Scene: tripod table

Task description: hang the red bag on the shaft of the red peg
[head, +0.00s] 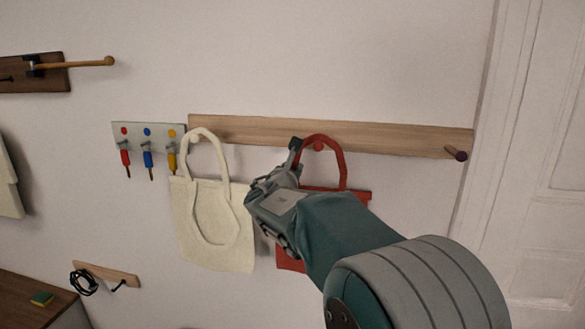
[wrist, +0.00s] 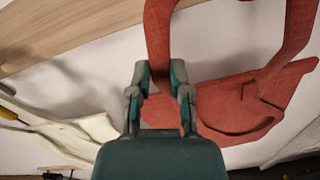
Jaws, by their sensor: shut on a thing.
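The red bag (head: 361,196) is in front of the wall below the wooden rail, partly hidden by my arm. Its red handle loop (head: 338,155) rises across the rail. The red peg (head: 318,146) shows as a small reddish end inside the top of the loop; whether the handle rests on its shaft I cannot tell. My gripper (head: 295,155) is at the left side of the loop. In the wrist view my gripper (wrist: 160,82) is shut on one strap of the handle, with the red bag (wrist: 235,108) spreading to the right.
A cream bag (head: 212,235) hangs left of my gripper, close to it. The wooden rail (head: 400,138) has a dark purple-ended peg (head: 459,155) at right. A small board with screwdrivers (head: 148,135) is at left. The wall above the rail is clear.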

